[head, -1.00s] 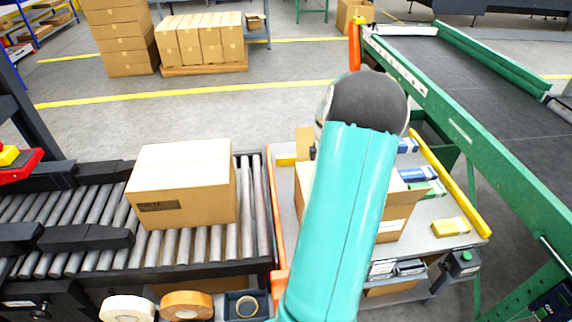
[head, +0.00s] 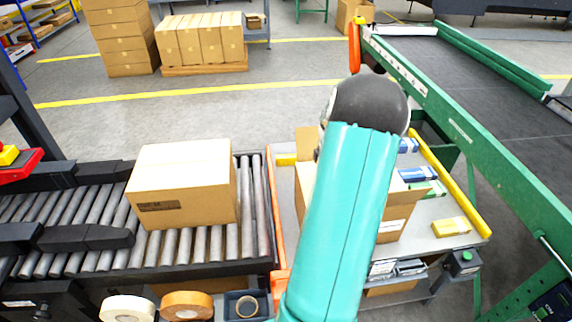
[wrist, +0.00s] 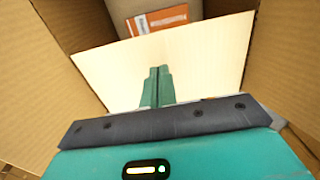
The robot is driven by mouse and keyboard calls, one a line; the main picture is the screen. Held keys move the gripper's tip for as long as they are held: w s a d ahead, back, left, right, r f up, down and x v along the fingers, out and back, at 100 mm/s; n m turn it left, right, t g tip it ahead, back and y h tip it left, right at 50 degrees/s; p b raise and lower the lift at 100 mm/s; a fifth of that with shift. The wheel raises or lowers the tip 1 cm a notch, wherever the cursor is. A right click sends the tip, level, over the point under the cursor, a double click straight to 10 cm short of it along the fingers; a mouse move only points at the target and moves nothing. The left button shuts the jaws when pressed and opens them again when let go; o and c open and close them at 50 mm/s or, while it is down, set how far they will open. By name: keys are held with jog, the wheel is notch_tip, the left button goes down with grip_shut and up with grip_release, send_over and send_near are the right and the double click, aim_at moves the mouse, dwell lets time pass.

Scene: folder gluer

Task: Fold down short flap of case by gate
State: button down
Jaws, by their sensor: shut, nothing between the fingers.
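The open cardboard case (head: 393,222) stands on the grey table in the head view, largely hidden behind my arm. One flap (head: 305,141) stands up at its far left. In the wrist view, brown cardboard panels (wrist: 275,60) flank the picture on both sides. A pale short flap (wrist: 205,60) lies across the middle, over part of the case opening. My gripper (wrist: 158,72) is shut and empty, with its fingertips over this pale flap; I cannot tell whether they touch it. Beyond the flap, a brown item with an orange and white label (wrist: 160,20) shows inside.
Small blue and green boxes (head: 418,175) and a yellow block (head: 451,227) lie on the table's right. A green-framed belt conveyor (head: 470,90) stands beyond.

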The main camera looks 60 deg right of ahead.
notch_tip(320, 180, up, 8)
jog(key=shift+r, duration=0.2)
dwell(0.3)
dwell(0.5)
